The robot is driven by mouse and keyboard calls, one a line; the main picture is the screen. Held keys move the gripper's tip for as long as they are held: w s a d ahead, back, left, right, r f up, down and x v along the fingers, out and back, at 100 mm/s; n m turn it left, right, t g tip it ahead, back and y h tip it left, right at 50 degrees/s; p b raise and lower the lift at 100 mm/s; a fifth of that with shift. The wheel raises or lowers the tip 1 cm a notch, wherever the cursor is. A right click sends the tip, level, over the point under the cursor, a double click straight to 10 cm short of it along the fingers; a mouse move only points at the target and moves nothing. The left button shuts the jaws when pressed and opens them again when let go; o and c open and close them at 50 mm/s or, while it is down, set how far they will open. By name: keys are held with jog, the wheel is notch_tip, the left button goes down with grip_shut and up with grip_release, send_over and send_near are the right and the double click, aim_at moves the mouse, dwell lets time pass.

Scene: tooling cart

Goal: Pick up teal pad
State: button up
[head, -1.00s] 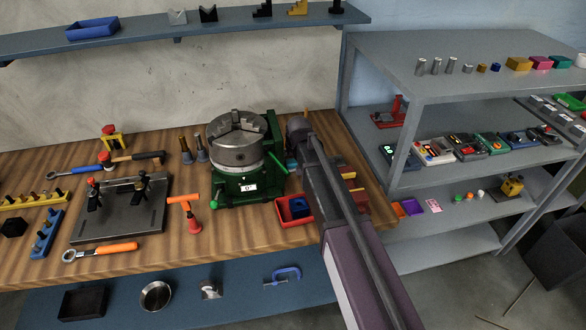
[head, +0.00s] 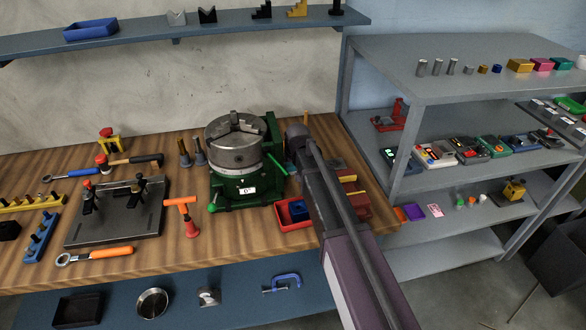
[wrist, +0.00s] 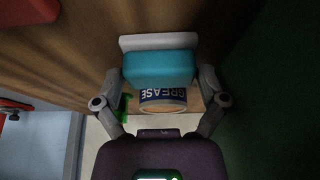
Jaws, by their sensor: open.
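The teal pad (wrist: 160,68) shows in the wrist view as a rounded teal block above the wooden tabletop, with a white slab (wrist: 158,42) directly behind it. A tin labelled GREASE (wrist: 163,96) stands in front and covers its lower edge. My gripper (wrist: 160,80) is open, its fingers on either side of the pad and tin, with no clear grip on either. In the head view my arm and the green chuck fixture hide this spot and my fingertips.
The green fixture with its grey chuck (head: 234,148) stands close left of my arm. A red bin (head: 293,211) with a blue box is in front. A grey shelf rack (head: 440,85) stands to the right. The wrist view's right side is dark green and close.

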jog(key=c, duration=0.8)
jog(key=shift+r, duration=0.15)
notch_tip(320, 180, up, 28)
jog(key=p, duration=2.8)
jog(key=o, duration=0.6)
jog(key=c, duration=0.5)
jog(key=shift+o, duration=0.2)
jog(key=shift+s+f, duration=0.1)
jog(key=shift+f, duration=0.1)
